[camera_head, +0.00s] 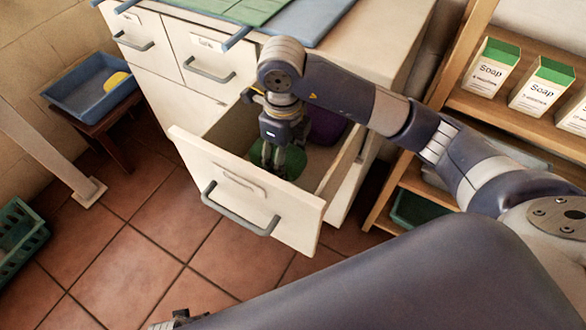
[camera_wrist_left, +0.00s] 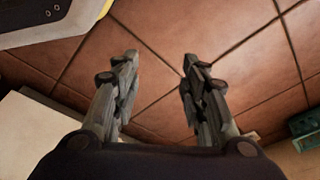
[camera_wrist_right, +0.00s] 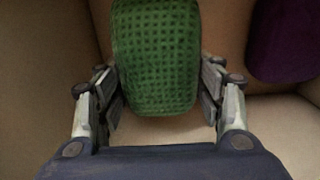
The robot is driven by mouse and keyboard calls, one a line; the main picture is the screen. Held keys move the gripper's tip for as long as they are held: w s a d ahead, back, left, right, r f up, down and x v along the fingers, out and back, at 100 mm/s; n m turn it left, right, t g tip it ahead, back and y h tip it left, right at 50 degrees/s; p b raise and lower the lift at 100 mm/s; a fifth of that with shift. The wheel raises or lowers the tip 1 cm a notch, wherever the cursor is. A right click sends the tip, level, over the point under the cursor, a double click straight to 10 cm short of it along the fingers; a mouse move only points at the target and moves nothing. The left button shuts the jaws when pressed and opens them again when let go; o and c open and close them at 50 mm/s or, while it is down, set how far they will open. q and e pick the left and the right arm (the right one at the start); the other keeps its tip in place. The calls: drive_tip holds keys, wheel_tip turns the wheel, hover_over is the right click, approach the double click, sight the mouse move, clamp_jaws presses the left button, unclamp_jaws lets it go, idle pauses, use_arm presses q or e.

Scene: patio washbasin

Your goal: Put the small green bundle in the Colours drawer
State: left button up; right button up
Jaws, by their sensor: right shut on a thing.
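The small green bundle (camera_wrist_right: 155,60) is a textured green cloth roll between the fingers of my right gripper (camera_wrist_right: 162,95) in the right wrist view. In the head view the right gripper (camera_head: 272,168) points down inside the open drawer (camera_head: 240,200), shut on the green bundle (camera_head: 292,163). I cannot tell whether the bundle touches the drawer floor. The label on the drawer front is too small to read. A purple bundle (camera_head: 328,126) lies in the drawer's back right corner and also shows in the right wrist view (camera_wrist_right: 285,40). My left gripper (camera_wrist_left: 160,85) is open and empty above the tiles.
Shut drawers (camera_head: 210,65) are left of the open one. Green and blue cloths (camera_head: 235,8) lie on the cabinet top. A shelf with soap boxes (camera_head: 492,68) stands right. A stool with a blue tray (camera_head: 90,88) and a green crate (camera_head: 18,238) are left. The tiled floor between is clear.

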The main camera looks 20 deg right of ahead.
wheel_tip(320, 180, down, 8)
drive_tip(key=shift+f+b, duration=0.1)
drive_tip(key=shift+b, duration=0.4)
drive_tip(key=shift+f, duration=0.2)
use_arm(q)
drive_tip(key=r, duration=0.1)
drive_tip(key=w+r, duration=0.1)
drive_tip(key=r, duration=0.2)
drive_tip(key=shift+w+d+r, duration=0.1)
drive_tip(key=shift+w, duration=0.2)
use_arm(e)
drive_tip(key=o, duration=1.1)
use_arm(q)
drive_tip(key=shift+r, duration=0.25)
drive_tip(key=shift+w, duration=0.1)
